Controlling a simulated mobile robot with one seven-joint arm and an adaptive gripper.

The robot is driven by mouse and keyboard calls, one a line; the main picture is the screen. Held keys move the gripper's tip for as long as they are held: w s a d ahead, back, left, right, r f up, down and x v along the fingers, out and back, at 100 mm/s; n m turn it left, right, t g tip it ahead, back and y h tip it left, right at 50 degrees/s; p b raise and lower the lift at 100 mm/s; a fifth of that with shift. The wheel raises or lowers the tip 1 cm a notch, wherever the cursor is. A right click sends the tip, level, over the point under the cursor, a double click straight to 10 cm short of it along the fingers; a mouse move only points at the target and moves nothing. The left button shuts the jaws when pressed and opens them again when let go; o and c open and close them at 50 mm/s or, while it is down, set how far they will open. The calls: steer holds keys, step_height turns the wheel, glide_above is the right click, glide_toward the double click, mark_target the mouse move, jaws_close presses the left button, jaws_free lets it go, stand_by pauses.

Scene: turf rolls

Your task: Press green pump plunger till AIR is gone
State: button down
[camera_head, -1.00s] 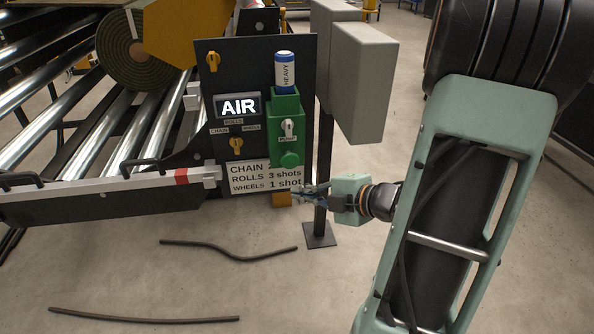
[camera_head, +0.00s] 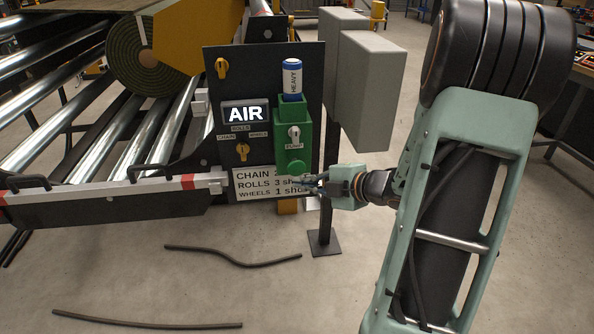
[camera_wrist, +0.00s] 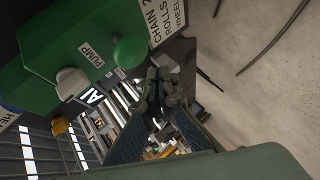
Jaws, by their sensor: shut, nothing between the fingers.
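The green pump (camera_head: 291,128) is mounted on a dark panel (camera_head: 229,68). Its round green plunger knob (camera_head: 295,168) is at the bottom of the pump; in the wrist view the knob (camera_wrist: 130,51) shows near the top centre. The display (camera_head: 245,113) reads AIR in lit white letters. A blue and white bottle marked HEAVY (camera_head: 292,77) stands on top of the pump. My gripper (camera_head: 308,184) is shut and empty, just below and right of the knob in the head view. In the wrist view its fingertips (camera_wrist: 163,92) are apart from the knob.
A label plate (camera_head: 258,184) listing chain, rolls and wheels shots sits below the pump, partly behind my gripper. Grey boxes (camera_head: 368,90) on a post stand right of the panel. Yellow knobs (camera_head: 242,152) are on the panel. Dark strips (camera_head: 232,257) lie on the floor.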

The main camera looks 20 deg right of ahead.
mark_target(297, 169)
steer(key=shift+w+d, duration=0.3)
steer(key=shift+w, duration=0.65)
steer(key=shift+w, duration=0.1)
stand_by(0.7)
steer(key=shift+w+d, duration=0.1)
steer(key=shift+w, duration=0.2)
steer(key=shift+w+d+r+p, duration=0.1)
steer(key=shift+w+d+p, duration=0.1)
steer(key=shift+w, duration=0.45)
steer(key=shift+w+d+p, duration=0.2)
steer(key=shift+w, duration=0.45)
stand_by(1.4)
steer(key=shift+s+a, duration=0.25)
steer(key=shift+s, duration=0.6)
steer(key=shift+s+a, duration=0.25)
steer(key=shift+s, duration=0.6)
steer(key=shift+s+a, duration=0.25)
steer(key=shift+s, duration=0.55)
steer(key=shift+s+a, duration=0.2)
steer(key=shift+s, duration=0.6)
steer(key=shift+s+a, duration=0.25)
steer(key=shift+s, duration=0.55)
